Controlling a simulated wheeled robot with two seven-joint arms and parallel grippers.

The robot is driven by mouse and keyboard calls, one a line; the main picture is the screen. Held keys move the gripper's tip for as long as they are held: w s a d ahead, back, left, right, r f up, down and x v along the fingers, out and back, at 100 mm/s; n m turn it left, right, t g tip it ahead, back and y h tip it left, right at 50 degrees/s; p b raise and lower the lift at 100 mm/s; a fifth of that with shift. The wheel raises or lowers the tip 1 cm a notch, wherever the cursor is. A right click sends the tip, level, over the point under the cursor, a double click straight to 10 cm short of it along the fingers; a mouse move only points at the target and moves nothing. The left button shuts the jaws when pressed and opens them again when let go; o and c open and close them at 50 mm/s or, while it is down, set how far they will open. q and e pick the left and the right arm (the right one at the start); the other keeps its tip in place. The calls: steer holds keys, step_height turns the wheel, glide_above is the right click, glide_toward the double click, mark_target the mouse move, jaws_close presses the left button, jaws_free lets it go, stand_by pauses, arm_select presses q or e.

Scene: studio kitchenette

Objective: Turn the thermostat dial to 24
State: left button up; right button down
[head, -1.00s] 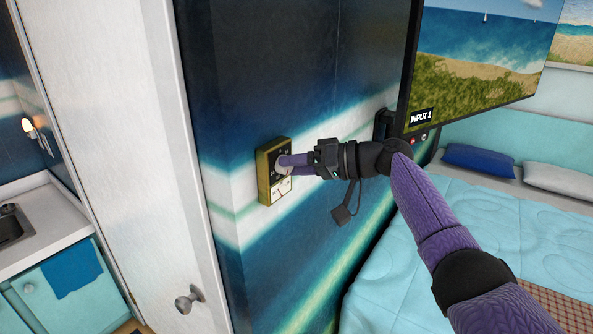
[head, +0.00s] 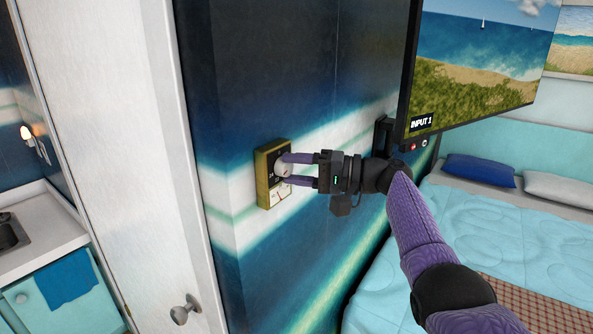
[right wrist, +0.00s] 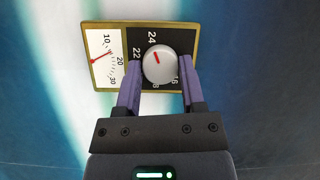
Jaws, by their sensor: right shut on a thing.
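The thermostat (head: 263,186) is a gold-framed panel on the striped wall, left of centre in the head view. Its round grey dial (right wrist: 160,66) sits on a black face numbered around the edge. The dial's red mark points up and left in the right wrist view, close to the 24 and slightly to its 22 side. My right gripper (head: 287,170) is shut on the dial, one finger on each side. In the right wrist view its purple fingers (right wrist: 161,80) flank the dial. My left gripper is not in view.
A white gauge (right wrist: 104,60) with a red needle sits beside the dial on the same panel. A wall-mounted screen (head: 480,70) hangs to the right, above a bed (head: 480,230). A white door (head: 165,120) with a knob (head: 185,308) stands to the left.

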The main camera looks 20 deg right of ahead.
stand_by(0.4)
steer(key=shift+c, duration=1)
jaws_free()
steer(key=shift+w, duration=0.1)
steer(key=b+v, duration=0.2)
steer(key=v, duration=0.8)
steer(key=shift+b, duration=0.35)
